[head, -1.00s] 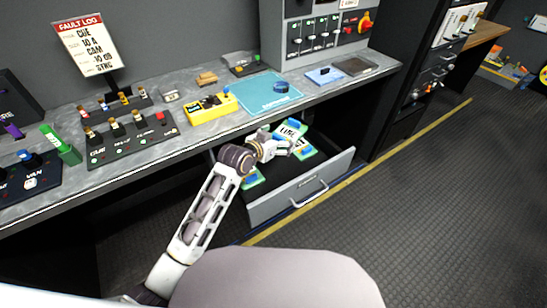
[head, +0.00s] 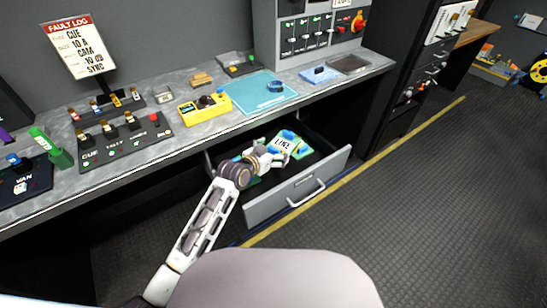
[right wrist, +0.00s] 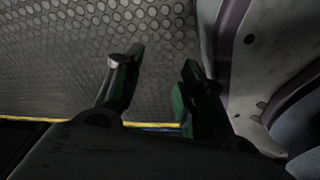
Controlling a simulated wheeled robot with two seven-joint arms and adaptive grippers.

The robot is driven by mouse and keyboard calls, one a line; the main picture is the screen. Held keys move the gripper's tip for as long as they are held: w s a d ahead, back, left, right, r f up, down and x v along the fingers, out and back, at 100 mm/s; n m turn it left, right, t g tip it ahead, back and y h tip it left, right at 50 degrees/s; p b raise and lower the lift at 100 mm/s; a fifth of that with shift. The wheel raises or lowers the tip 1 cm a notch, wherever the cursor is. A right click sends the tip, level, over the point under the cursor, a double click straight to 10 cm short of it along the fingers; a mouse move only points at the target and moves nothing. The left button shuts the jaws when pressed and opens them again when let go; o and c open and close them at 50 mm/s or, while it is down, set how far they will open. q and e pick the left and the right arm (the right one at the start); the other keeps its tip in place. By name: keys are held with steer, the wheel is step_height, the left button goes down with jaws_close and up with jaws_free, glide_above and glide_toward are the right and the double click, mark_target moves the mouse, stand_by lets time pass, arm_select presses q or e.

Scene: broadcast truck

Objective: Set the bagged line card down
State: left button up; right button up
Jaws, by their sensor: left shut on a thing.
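The bagged line card (head: 285,145), with a white label reading "LINE" and blue and green parts, is at the open drawer (head: 327,163) under the counter. My left gripper (head: 274,154) is shut on the card at its near left side. The card is tilted above the drawer floor; whether its lower edge touches anything is hidden. My right gripper (right wrist: 155,90) shows only in the right wrist view, its two dark fingers apart with nothing between them, above dark dimpled flooring.
A green item lies in the drawer partly behind my left wrist. The drawer's right part is bare and dark. On the counter (head: 225,118) are a teal mat (head: 258,93), a yellow box (head: 203,107), a blue tray (head: 320,75) and switch panels (head: 122,139).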

arm_select(q)
step_height(320, 180, down, 3)
steer(key=shift+r, duration=0.1)
steer(key=shift+f, duration=0.2)
arm_select(e)
steer(key=shift+w+a+r, duration=0.15)
steer(key=shift+w+a, duration=0.25)
steer(key=shift+a, duration=0.15)
arm_select(q)
steer(key=shift+f+b, duration=0.3)
arm_select(e)
steer(key=shift+w, duration=0.15)
arm_select(q)
steer(key=shift+f, duration=0.3)
arm_select(e)
steer(key=shift+w+d+r, duration=0.1)
steer(key=shift+w+d, duration=0.2)
steer(key=shift+d, duration=0.05)
